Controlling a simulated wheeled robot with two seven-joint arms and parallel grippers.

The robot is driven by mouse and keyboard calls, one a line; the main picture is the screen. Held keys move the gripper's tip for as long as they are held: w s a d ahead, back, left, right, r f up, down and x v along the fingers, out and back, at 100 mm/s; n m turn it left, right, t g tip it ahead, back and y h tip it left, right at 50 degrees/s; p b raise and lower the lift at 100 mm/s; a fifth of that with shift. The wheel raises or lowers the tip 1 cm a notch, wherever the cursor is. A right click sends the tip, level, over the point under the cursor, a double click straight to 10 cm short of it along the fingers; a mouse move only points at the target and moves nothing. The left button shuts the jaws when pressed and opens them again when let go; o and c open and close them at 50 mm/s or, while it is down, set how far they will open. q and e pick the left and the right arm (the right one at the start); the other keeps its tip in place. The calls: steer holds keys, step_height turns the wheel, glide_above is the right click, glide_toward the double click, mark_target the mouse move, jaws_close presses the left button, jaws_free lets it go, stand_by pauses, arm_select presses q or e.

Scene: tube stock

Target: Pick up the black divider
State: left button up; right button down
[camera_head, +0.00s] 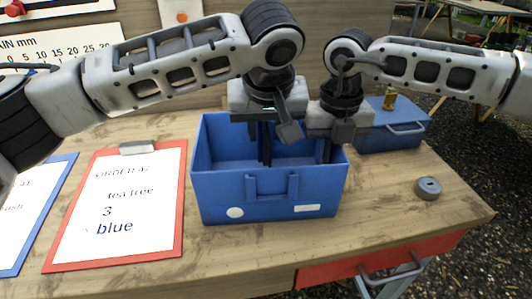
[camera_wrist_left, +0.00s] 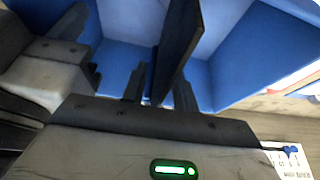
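The black divider (camera_wrist_left: 180,45) stands upright in the blue box (camera_head: 265,195), seen best in the left wrist view. My left gripper (camera_wrist_left: 160,92) is over the box with its fingers reaching down, one on each side of the divider. A narrow gap shows beside the divider, so the gripper looks open around it. In the head view the left gripper (camera_head: 265,150) partly hides the divider. My right gripper (camera_head: 330,150) is at the box's right side with its fingers down near the right wall; their opening is hidden.
A red clipboard (camera_head: 60,258) with an order sheet lies left of the box, beside a blue one (camera_head: 12,268). A closed blue case (camera_head: 385,138) with a small bottle (camera_head: 390,98) on it stands behind right. A grey ring (camera_head: 428,188) lies near the right table edge.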

arm_select(q)
steer(key=shift+f, duration=0.2)
stand_by(0.5)
jaws_close()
